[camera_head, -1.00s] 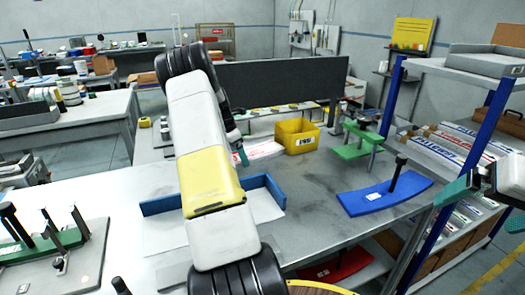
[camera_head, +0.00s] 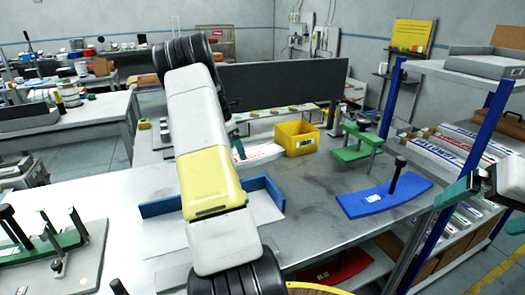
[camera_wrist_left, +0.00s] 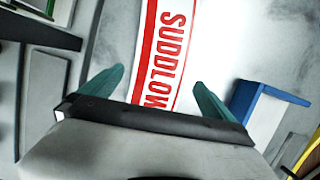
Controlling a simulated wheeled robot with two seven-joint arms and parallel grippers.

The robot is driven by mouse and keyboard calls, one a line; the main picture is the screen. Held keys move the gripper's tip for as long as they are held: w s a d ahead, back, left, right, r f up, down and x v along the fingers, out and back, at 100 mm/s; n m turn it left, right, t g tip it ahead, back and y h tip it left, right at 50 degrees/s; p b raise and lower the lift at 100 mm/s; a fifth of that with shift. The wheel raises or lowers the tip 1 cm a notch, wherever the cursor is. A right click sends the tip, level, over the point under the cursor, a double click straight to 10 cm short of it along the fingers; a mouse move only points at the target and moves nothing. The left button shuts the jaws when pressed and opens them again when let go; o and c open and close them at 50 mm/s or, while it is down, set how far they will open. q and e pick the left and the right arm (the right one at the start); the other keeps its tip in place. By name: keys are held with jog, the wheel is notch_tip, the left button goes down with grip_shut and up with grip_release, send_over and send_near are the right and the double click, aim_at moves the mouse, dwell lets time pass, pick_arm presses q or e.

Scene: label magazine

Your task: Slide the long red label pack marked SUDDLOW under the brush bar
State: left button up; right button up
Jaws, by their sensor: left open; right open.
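The long SUDDLOW label pack, white with a red band and red lettering, lies flat on the grey table in the left wrist view (camera_wrist_left: 165,45). In the head view the pack (camera_head: 262,151) shows partly behind my left arm. My left gripper (camera_wrist_left: 157,92) is open, its teal fingers on either side of the pack; I cannot tell whether they touch it. In the head view only a bit of the left gripper (camera_head: 238,149) shows. My right gripper (camera_head: 484,206) is open and empty at the right edge. I cannot make out the brush bar with certainty.
A yellow bin (camera_head: 297,138) stands beyond the pack. A blue angled guide (camera_head: 264,184) lies nearer. A green fixture (camera_head: 357,143) and a blue curved plate (camera_head: 384,198) with a black post stand right. A blue-post shelf (camera_head: 396,95) borders the table; bare table lies between.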

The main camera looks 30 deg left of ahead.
pick_arm(q)
jog(key=shift+v, duration=1.45)
